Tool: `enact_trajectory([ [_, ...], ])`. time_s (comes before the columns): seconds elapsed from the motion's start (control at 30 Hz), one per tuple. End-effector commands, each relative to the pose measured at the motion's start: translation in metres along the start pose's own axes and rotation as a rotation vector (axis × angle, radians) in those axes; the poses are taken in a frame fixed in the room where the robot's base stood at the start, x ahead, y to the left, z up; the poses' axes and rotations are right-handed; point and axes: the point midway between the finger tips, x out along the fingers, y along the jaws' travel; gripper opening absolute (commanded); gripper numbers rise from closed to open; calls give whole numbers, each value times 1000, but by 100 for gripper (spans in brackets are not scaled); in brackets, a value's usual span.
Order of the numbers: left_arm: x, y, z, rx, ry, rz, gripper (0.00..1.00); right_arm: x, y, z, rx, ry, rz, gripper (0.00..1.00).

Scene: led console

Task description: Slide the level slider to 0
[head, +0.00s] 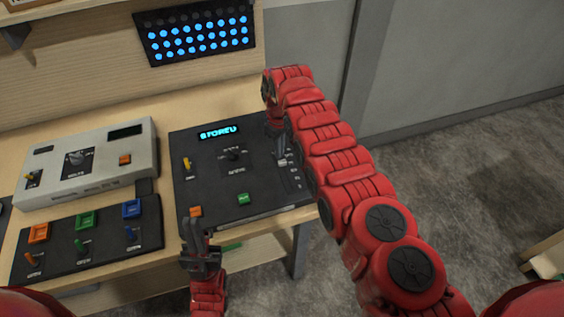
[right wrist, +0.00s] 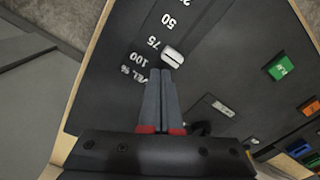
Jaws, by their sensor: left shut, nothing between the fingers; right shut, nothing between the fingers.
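The black console (head: 215,180) lies on the desk, with a level slider on its right side. The slider's pale knob (right wrist: 172,57) stands beside the 75 mark in the right wrist view; it also shows in the head view (head: 282,162). My right gripper (right wrist: 160,72) is shut and empty, its tips pointing down at the panel close to the knob, on its 100 side. I cannot tell whether they touch it. The 0 end of the scale is out of the wrist view. My left gripper (head: 191,222) is shut and empty near the console's front edge.
The console has a lit display (head: 219,132) that seems to read STORED, a dial (head: 233,155), a yellow lever (head: 187,166), an orange button (head: 196,211) and a green button (head: 243,199). A grey box (head: 100,178) and a black switch panel (head: 60,262) lie left.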

Motion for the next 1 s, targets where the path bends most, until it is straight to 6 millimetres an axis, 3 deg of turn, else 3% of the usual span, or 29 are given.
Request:
enact_trajectory([
  [0.57,-5,0,1,0,0,0,0,4,0,0,0,0,0,0],
  [1.0,25,-1,-4,0,0,0,0,-31,1,0,2,1,1,0],
])
